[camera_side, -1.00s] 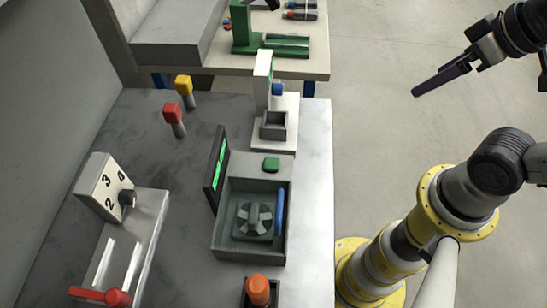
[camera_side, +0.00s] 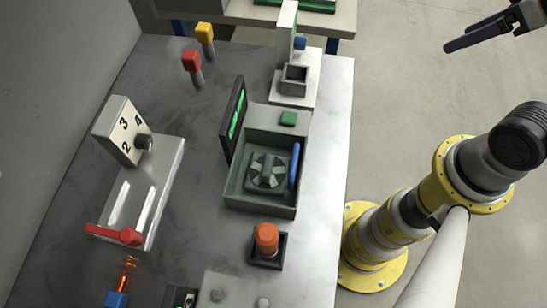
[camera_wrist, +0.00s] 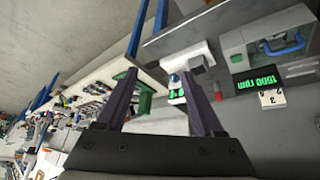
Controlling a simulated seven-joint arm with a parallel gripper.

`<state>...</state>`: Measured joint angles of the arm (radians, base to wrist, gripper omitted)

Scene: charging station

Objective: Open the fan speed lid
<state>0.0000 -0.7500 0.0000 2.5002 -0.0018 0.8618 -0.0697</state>
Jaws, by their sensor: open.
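The fan speed unit is a grey box (camera_side: 233,190) on the dark table in the side view, with a fan (camera_side: 266,172) visible inside. A blue handle (camera_side: 294,165) is at its right side. I cannot make out the lid's panel clearly. In the wrist view the box (camera_wrist: 237,40) is at upper right, with its blue handle (camera_wrist: 285,46) and a green "1500 rpm" display (camera_wrist: 257,80). My gripper (camera_side: 450,47) is open and empty at the upper right of the side view, over the floor and well away from the box. Its fingers (camera_wrist: 159,70) are spread in the wrist view.
An orange knob (camera_side: 267,238) sits in front of the box. A white stand (camera_side: 287,35) with a small grey cup is behind it. Red (camera_side: 191,61) and yellow (camera_side: 205,33) knobs and a dial block (camera_side: 122,130) are to the left. Floor between gripper and table is clear.

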